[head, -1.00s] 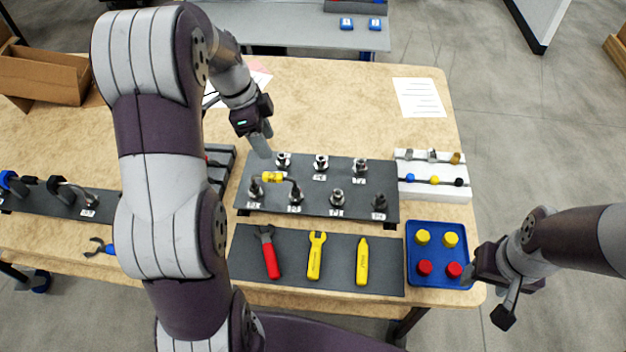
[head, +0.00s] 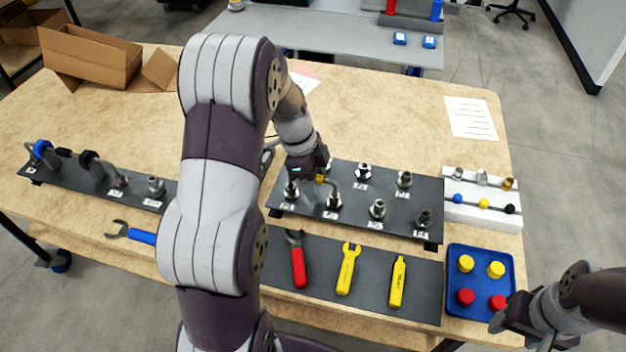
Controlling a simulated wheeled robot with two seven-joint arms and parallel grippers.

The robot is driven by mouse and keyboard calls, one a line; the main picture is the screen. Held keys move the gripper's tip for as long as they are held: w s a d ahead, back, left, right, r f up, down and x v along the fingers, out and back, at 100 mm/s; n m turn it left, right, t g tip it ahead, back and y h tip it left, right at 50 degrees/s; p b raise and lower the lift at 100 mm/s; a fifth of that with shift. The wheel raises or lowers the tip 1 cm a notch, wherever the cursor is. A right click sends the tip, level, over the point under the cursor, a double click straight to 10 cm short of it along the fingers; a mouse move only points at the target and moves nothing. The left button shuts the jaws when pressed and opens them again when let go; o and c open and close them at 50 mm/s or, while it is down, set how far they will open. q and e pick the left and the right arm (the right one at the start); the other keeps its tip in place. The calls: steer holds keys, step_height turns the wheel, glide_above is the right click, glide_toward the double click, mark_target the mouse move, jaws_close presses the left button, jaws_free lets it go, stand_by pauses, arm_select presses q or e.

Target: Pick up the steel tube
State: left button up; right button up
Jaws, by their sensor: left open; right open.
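A bent steel tube (head: 335,186) with a yellow tag (head: 320,179) stands between two front-row fittings on the dark fitting plate (head: 400,220). My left gripper (head: 309,189) is open, pointing down over the tube's left part. It hides much of the tube; I cannot tell whether its fingers are around the tube or touch it. My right gripper (head: 502,326) is open and empty at the lower right, near the table's front corner, away from the tube.
Several numbered fittings rise from the plate. A longer plate (head: 75,176) with more bent tubes lies left. In front are a tool mat (head: 320,285) and a blue tray (head: 482,250) with caps. A white rack (head: 480,212) stands right. The table's back (head: 390,115) is mostly clear.

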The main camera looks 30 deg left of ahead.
arm_select(q)
jaws_close()
